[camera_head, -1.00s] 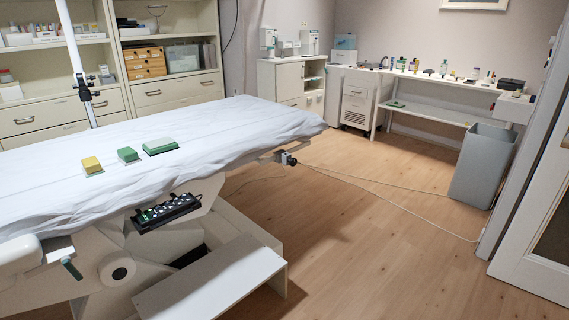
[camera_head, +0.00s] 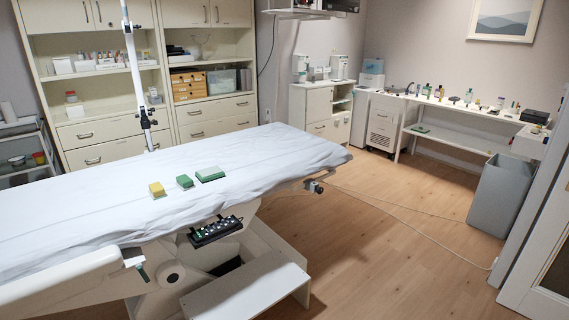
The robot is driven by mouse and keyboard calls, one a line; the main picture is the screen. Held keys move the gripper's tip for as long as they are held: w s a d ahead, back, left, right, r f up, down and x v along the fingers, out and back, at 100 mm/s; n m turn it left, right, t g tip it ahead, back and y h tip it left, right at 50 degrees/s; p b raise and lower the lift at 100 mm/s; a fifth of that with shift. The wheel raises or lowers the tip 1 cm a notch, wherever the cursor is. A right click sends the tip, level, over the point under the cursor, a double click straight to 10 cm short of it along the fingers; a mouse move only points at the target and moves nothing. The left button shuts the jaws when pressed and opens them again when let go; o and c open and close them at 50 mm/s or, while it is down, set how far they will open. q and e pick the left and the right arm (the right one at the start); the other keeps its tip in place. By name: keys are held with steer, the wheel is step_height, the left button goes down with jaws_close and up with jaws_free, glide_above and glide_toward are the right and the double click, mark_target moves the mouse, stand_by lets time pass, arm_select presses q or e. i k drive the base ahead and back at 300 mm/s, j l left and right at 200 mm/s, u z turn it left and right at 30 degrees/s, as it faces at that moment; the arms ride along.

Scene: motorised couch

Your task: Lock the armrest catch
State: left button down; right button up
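The couch (camera_head: 110,225) has a white sheet over it and fills the left and middle of the head view. A long white armrest (camera_head: 65,280) runs along its near side at the lower left. At the armrest's right end is a small catch lever (camera_head: 140,270) with a dark green grip, slanting down to the right. I cannot tell from here whether the catch is locked. Neither of my grippers is in view.
A black control panel (camera_head: 215,231) hangs on the couch's near side. A white step (camera_head: 250,287) stands on the floor below it. Yellow and green blocks (camera_head: 210,174) lie on the sheet. The wooden floor (camera_head: 400,260) to the right is open, with a thin cable across it.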

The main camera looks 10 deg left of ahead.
mark_target(139, 266)
steer(key=u, duration=0.65)
steer(key=i+l+u, duration=0.1)
steer(key=u, duration=0.25)
steer(key=l+u, duration=0.35)
steer(key=i+l+u, duration=0.15)
steer(key=u, duration=0.2)
steer(key=l+u, duration=0.5)
steer(key=l, duration=0.95)
steer(key=k+l+u, duration=0.1)
steer(key=l, duration=0.4)
steer(key=i+l, duration=0.15)
steer(key=l, duration=0.15)
steer(key=i+l, duration=0.3)
steer(key=l, duration=0.25)
